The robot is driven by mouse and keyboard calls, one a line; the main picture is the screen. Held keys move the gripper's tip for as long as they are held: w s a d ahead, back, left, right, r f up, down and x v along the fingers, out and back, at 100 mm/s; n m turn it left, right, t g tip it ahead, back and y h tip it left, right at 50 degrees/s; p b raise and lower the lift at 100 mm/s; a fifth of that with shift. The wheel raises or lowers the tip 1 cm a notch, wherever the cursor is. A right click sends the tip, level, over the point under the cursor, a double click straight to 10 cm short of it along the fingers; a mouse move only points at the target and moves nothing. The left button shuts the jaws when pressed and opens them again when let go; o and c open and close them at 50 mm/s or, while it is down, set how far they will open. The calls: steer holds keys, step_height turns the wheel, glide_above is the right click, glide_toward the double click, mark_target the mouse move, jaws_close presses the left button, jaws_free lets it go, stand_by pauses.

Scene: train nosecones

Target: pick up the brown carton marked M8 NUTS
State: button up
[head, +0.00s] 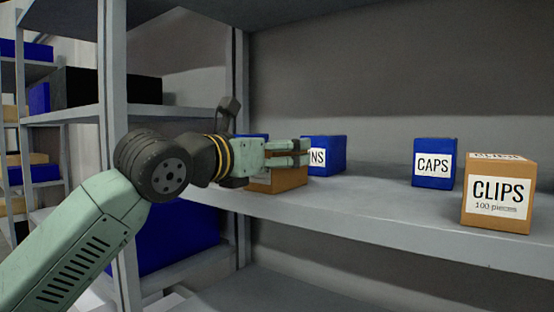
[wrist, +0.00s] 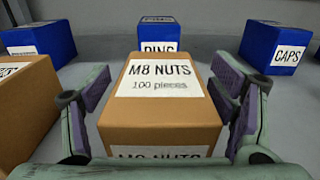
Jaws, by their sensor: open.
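The brown carton marked M8 NUTS (wrist: 160,109) stands upright on the shelf in the middle of the wrist view, with white labels on its top and front. My gripper (wrist: 162,98) is open, with one finger on the left side of the carton and one on the right. A narrow gap shows between the fingers and the carton's sides. In the head view my gripper (head: 300,152) is over a brown carton (head: 280,180), whose label is mostly hidden behind my arm.
On the shelf (head: 370,205) stand a blue PINS box (wrist: 162,33) behind the carton, a blue CAPS box (wrist: 275,47) at right and a blue box (wrist: 40,43) at left. Another brown carton (wrist: 25,110) is close at left. A CLIPS carton (head: 497,195) stands at the right.

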steer(key=shift+c, duration=0.3)
steer(key=c, duration=1.6)
steer(key=shift+o, duration=0.2)
